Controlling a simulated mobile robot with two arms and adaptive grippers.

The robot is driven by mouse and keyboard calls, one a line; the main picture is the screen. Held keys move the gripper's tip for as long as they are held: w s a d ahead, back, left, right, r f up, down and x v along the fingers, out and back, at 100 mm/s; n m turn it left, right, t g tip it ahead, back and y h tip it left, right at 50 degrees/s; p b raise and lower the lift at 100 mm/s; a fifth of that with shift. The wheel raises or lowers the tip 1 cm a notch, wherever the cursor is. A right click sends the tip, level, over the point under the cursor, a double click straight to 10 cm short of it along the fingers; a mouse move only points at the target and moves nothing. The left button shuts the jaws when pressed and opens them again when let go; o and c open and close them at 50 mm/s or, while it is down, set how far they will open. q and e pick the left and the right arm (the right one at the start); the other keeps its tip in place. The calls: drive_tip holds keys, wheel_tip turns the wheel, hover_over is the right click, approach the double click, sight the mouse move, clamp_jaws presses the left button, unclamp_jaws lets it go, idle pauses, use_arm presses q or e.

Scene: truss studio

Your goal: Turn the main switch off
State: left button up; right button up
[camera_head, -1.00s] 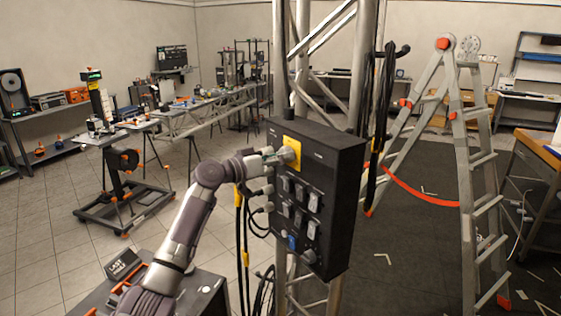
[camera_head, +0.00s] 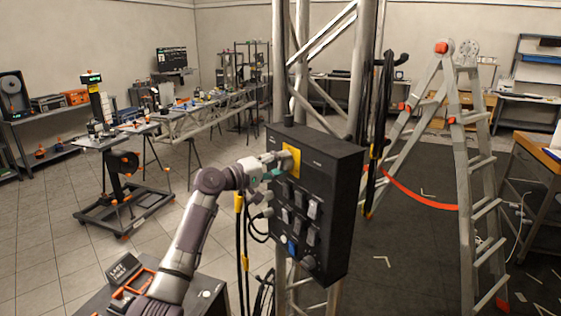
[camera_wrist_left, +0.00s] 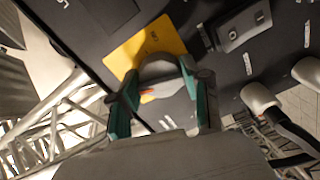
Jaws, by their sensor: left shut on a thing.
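The main switch (camera_wrist_left: 160,68) is a grey rotary knob on a yellow plate (camera_head: 291,158) at the upper left of the black power box (camera_head: 335,180). The box is fixed to the metal truss. My left gripper (camera_head: 282,160) is at the yellow plate. In the left wrist view the green-padded fingers (camera_wrist_left: 162,95) sit on either side of the knob and are shut on it. A small orange-red mark shows between the fingers. The fingers hide part of the knob. My right gripper is in neither view.
Below the switch the box carries several grey-covered sockets (camera_head: 299,200) and plugs with hanging cables (camera_head: 239,230). A ladder (camera_head: 462,150) stands to the right with a red strap. A cart with a black box (camera_head: 125,268) is at lower left.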

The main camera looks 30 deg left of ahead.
use_arm(q)
drive_tip(key=shift+r+n+p, duration=0.1)
drive_tip(key=shift+n+p, duration=0.6)
drive_tip(key=shift+n, duration=0.9)
drive_tip(key=o, duration=1.2)
drive_tip(key=shift+c, duration=0.2)
drive_tip(key=shift+s+a, duration=0.1)
drive_tip(key=shift+s+a, duration=0.1)
drive_tip(key=shift+s, duration=0.15)
drive_tip(key=v, duration=1.1)
drive_tip(key=shift+a, duration=0.1)
